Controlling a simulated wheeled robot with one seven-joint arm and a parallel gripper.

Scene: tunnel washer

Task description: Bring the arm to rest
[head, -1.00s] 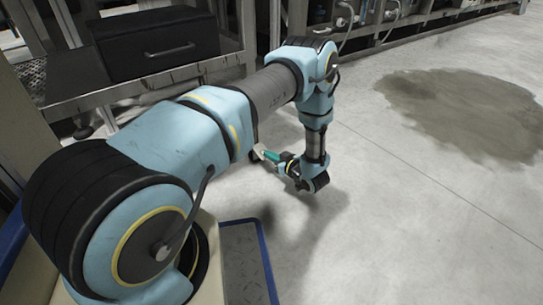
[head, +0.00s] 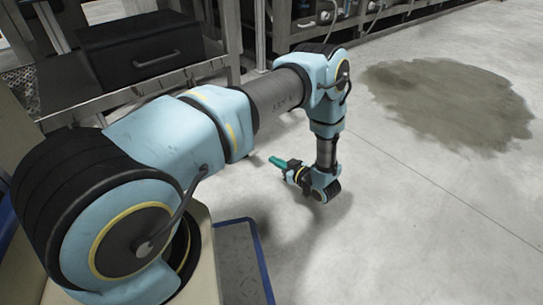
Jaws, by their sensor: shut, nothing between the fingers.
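My gripper (head: 277,162) shows in the head view at the end of my bent arm, left of the wrist joint. Its green fingers are together, with nothing seen between them. It hangs over bare concrete floor (head: 400,235), apart from the bench. My arm reaches out from the lower left and its last links hang down. The fingertips are small in the picture.
A metal bench (head: 95,102) with a black drawer box (head: 143,50) stands at the upper left. Metal racking (head: 420,18) with hoses runs along the back. A dark wet patch (head: 450,105) lies on the floor at the right. The floor around my gripper is clear.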

